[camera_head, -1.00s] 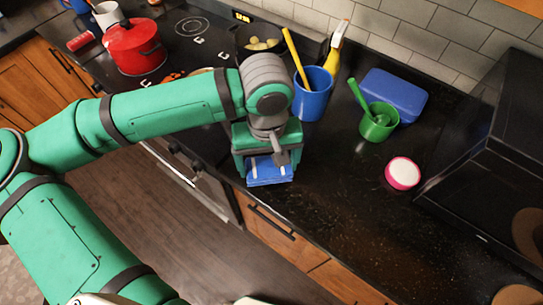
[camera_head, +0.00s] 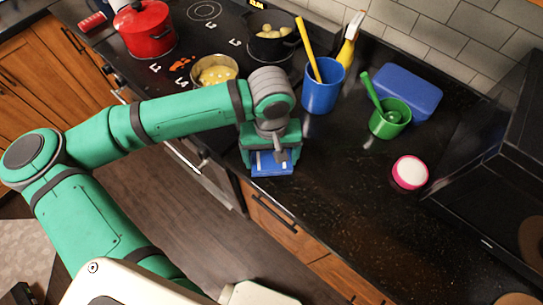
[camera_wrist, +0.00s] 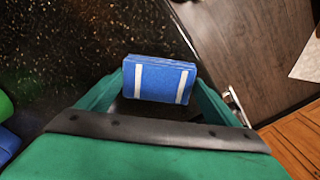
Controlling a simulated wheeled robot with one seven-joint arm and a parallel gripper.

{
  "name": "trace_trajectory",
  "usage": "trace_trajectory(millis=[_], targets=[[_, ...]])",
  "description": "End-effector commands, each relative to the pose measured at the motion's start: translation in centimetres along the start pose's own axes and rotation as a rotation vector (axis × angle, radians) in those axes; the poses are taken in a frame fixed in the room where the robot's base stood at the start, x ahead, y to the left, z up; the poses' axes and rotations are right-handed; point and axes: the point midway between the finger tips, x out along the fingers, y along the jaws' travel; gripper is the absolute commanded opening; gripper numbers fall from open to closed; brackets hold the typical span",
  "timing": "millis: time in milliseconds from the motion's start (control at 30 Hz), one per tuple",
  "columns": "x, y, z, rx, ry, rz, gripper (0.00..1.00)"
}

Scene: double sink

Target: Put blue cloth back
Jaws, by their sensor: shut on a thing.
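The blue cloth (camera_head: 272,168) is folded into a flat block and has two pale stripes. My gripper (camera_head: 271,158) is shut on it near the front edge of the black counter (camera_head: 330,190). In the wrist view the cloth (camera_wrist: 158,80) sits between the two green fingers of my gripper (camera_wrist: 160,95), with its striped face showing. I cannot tell whether the cloth touches the counter or is held just above it. Part of the cloth is hidden by my gripper in the head view.
Behind stand a blue cup (camera_head: 322,92) with a yellow utensil, a green cup (camera_head: 389,120) and a blue box (camera_head: 405,90). A pink-and-white round item (camera_head: 409,172) lies to the right. A yellow-filled pot (camera_head: 215,73) and a red pot (camera_head: 147,30) are left.

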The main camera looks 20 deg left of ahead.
Motion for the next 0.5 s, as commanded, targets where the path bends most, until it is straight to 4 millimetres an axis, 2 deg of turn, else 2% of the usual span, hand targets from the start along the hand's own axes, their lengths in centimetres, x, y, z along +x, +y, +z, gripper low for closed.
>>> trace_trajectory(millis=[67,100,167,500], targets=[[0.21,-0.01,0.00,-0.001,0.000,0.000,0.61],[0.28,-0.02,0.00,-0.001,0.000,0.000,0.88],[0.25,-0.02,-0.01,-0.001,0.000,0.000,1.00],[-0.31,0.00,-0.02,0.001,0.001,-0.001,1.00]])
